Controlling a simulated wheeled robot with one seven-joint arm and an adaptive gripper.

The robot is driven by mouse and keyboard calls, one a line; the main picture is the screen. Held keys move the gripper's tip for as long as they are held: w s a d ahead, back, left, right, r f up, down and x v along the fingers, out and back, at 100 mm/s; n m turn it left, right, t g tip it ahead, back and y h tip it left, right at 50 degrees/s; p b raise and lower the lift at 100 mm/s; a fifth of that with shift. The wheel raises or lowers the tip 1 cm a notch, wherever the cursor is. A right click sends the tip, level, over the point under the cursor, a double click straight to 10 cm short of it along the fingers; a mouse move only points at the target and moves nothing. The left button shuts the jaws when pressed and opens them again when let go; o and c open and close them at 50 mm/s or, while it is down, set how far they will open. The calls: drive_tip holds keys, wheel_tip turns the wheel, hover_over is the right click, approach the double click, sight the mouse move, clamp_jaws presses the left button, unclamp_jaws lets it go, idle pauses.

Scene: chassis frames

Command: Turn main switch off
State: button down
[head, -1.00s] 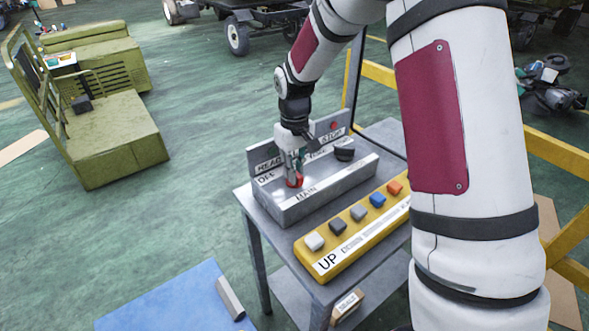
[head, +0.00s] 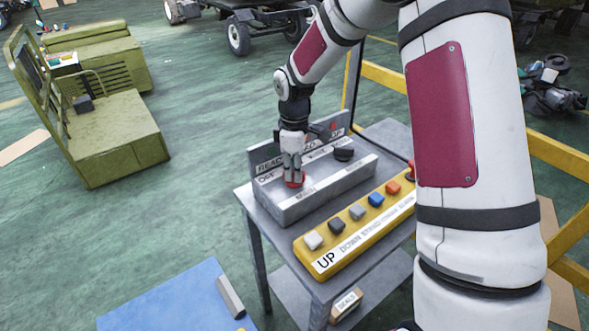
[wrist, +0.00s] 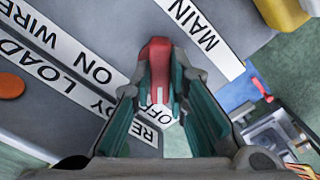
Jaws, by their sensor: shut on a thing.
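The main switch is a red handle (wrist: 159,56) on the sloping face of a grey control box (head: 315,200). My gripper (head: 293,178) comes down on it from above, and in the head view only a little red (head: 296,184) shows around the fingertips. In the wrist view my gripper (wrist: 160,88) has a finger on each side of the handle and is shut on it. A MAIN label (wrist: 190,22) lies beyond the handle. The OFF label (wrist: 152,112) shows between the fingers, near the handle's near end. The switch's mount is hidden.
The box stands on a grey table (head: 265,222). A yellow button pendant (head: 345,243) marked UP lies in front of it. A black knob (head: 344,154) sits at the box's right. A yellow rail (head: 555,152) runs behind.

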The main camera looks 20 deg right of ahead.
drive_tip(key=shift+n, duration=0.3)
drive_tip(key=c, duration=1.6)
unclamp_jaws()
drive_tip(key=shift+o, duration=0.2)
drive_tip(key=shift+r, duration=0.1)
wheel_tip(320, 180, up, 12)
